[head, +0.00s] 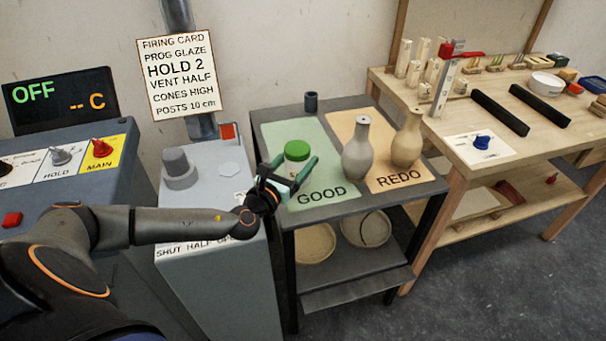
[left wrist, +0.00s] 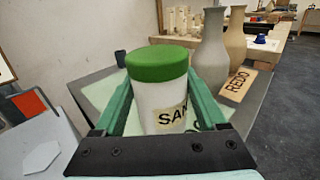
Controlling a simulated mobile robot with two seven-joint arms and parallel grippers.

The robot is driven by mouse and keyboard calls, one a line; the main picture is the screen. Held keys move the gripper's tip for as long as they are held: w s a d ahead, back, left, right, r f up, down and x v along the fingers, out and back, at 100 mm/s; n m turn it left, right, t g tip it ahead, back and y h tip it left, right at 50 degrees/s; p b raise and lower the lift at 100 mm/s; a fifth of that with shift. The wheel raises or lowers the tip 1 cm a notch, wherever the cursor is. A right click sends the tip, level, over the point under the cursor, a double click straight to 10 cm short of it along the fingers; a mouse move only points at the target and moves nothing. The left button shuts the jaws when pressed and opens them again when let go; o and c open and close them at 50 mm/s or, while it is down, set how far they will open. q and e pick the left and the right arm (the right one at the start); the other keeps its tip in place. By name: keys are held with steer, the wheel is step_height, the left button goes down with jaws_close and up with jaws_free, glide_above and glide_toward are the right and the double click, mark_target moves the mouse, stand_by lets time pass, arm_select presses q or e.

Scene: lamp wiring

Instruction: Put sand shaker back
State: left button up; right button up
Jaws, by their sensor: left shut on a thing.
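The sand shaker (left wrist: 160,100) is a white cylinder with a green lid and a label reading "SA…" in the left wrist view. In the head view its green lid (head: 297,150) shows over the green GOOD mat (head: 321,195). My left gripper (head: 293,170) is shut on the shaker, with one green finger on each side of it. The shaker looks upright. I cannot tell whether its base touches the mat. My right gripper is not in view.
A grey vase (head: 357,150) stands to the right by the GOOD mat's edge. A tan vase (head: 406,140) stands on the orange REDO mat (head: 396,179). A small dark cup (head: 311,102) is at the table's back edge. A grey cabinet (head: 205,200) adjoins on the left.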

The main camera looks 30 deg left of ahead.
arm_select(q)
steer(key=shift+w+d+f, duration=0.25)
steer(key=shift+w+f, duration=0.55)
steer(key=shift+f, duration=0.15)
steer(key=shift+w+f+b, duration=0.1)
steer(key=shift+f+b, duration=0.5)
steer(key=shift+f, duration=0.95)
steer(key=shift+f, duration=0.1)
steer(key=o, duration=1.5)
steer(key=s, duration=0.8)
steer(key=s+d, duration=0.1)
steer(key=s, duration=0.3)
